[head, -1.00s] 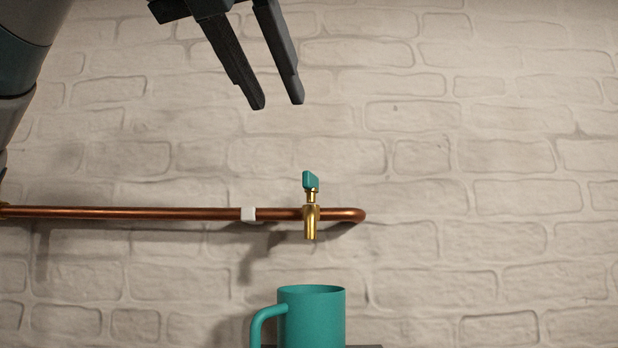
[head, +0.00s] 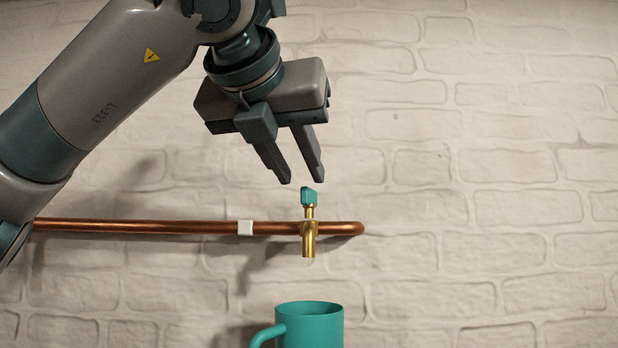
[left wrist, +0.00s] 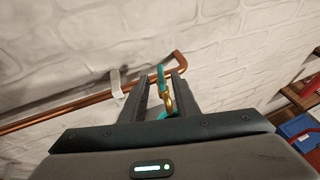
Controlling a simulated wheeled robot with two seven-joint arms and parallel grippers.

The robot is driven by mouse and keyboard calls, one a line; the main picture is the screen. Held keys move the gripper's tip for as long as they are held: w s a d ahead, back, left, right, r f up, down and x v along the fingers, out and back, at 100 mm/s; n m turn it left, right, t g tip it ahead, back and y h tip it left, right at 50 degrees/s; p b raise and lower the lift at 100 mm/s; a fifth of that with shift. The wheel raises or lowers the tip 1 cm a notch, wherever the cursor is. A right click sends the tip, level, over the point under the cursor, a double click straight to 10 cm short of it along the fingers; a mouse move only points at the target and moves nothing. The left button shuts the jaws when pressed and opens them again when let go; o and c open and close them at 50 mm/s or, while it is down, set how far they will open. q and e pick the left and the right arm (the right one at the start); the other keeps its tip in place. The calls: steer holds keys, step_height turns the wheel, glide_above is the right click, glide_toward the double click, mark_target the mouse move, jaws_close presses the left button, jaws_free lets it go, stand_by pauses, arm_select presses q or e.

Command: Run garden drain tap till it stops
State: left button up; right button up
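A brass tap (head: 309,240) with a teal handle (head: 309,196) sits on a copper pipe along the wall. A teal mug (head: 312,326) stands below the spout, apart from it. A faint pale speck shows under the spout; I cannot tell if it is water. My left gripper (head: 302,183) is open and empty, pointing down, its fingertips just above the handle in the head view. In the left wrist view, the handle (left wrist: 160,78) shows in the gap between the fingers (left wrist: 161,77), and part of the mug (left wrist: 164,115) shows lower down. My right gripper is not in view.
The copper pipe (head: 150,227) runs left from the tap, held by a white clip (head: 245,228). The pale brick wall (head: 480,190) is close behind. Wooden shelving (left wrist: 294,95) with a blue and red item (left wrist: 297,127) shows at right in the left wrist view. Right of the tap is clear.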

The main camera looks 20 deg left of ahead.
mark_target(309, 189)
arm_select(q)
steer(key=p+x, duration=0.1)
steer(key=x, duration=0.4)
steer(key=shift+w+r+p, duration=0.1)
steer(key=shift+p, duration=0.3)
steer(key=shift+w+f, duration=0.2)
steer(key=shift+w, duration=0.25)
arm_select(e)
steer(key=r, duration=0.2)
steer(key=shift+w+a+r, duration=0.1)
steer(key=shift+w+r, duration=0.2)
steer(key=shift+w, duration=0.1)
arm_select(q)
steer(key=shift+c, duration=0.3)
jaws_close()
